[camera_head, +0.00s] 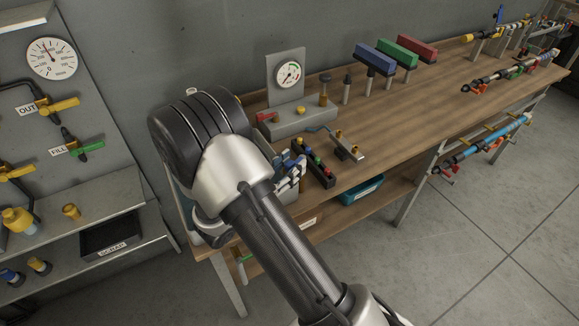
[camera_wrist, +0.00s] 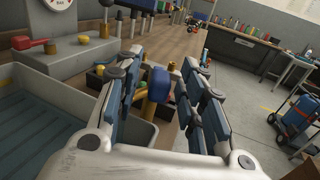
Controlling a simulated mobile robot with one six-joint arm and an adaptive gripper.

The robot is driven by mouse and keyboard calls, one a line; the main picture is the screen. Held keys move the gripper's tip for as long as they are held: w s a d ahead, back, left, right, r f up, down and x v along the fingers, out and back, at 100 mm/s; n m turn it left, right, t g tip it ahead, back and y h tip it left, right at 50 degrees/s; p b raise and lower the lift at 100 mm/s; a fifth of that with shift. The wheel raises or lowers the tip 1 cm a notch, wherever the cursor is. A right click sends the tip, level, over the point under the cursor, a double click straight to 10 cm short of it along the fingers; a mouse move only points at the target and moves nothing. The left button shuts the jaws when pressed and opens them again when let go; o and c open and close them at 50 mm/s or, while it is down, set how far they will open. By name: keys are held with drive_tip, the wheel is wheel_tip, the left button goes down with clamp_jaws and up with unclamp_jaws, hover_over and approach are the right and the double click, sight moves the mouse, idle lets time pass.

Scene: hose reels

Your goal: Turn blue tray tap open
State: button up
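The blue tap handle (camera_wrist: 159,84) shows in the wrist view, between the two fingers of my gripper (camera_wrist: 162,60). Yellow-brass tap parts (camera_wrist: 147,107) show below and beside it, partly behind the left finger. The fingers stand apart with visible gaps on both sides of the handle, so my gripper is open. A grey tray (camera_wrist: 28,78) with a blue-grey ribbed inside lies left of the fingers. In the head view my gripper (camera_head: 289,168) is over the bench's near left end. My arm hides the tap there and most of the tray.
The wooden bench (camera_head: 375,135) carries a gauge stand (camera_head: 286,90), a black block with coloured knobs (camera_head: 314,163) and red, green and blue blocks on posts. A wall panel with yellow and green taps and a shelf with a scrap bin (camera_head: 110,238) stand left. Floor at right is open.

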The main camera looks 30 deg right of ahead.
drive_tip(key=shift+c, duration=0.4)
clamp_jaws()
